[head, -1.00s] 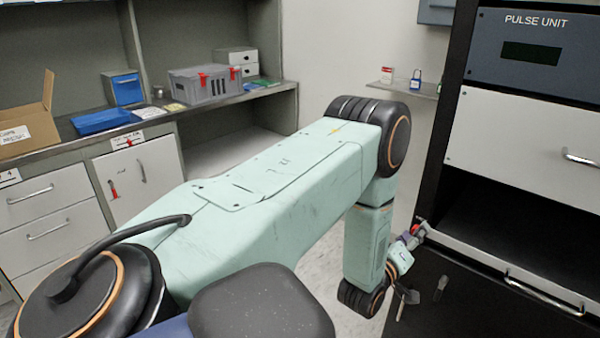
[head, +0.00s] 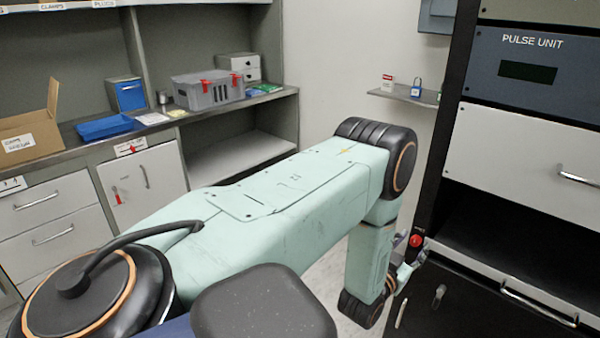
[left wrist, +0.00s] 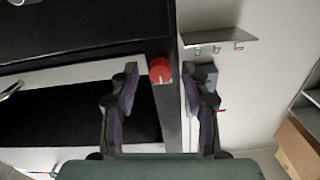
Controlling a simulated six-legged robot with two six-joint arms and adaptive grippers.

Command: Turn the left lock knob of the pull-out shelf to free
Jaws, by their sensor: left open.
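The red left lock knob (head: 416,240) sits at the left end of the pull-out shelf (head: 470,262), on the dark rack post. In the left wrist view the knob (left wrist: 160,70) is round and red, with a small pale mark on its lower part. My left gripper (head: 406,272) is just below and left of the knob in the head view. In the left wrist view its open fingers (left wrist: 160,88) stand on either side of the knob, with a gap on both sides. Whether the fingertips reach its depth I cannot tell. My right gripper is out of view.
The shelf's front has a bar handle (head: 540,302). A white drawer (head: 520,150) and the pulse unit (head: 530,70) are above it. A small wall shelf (head: 405,95) with padlocks is behind the arm. A workbench (head: 70,140) with boxes stands at the left.

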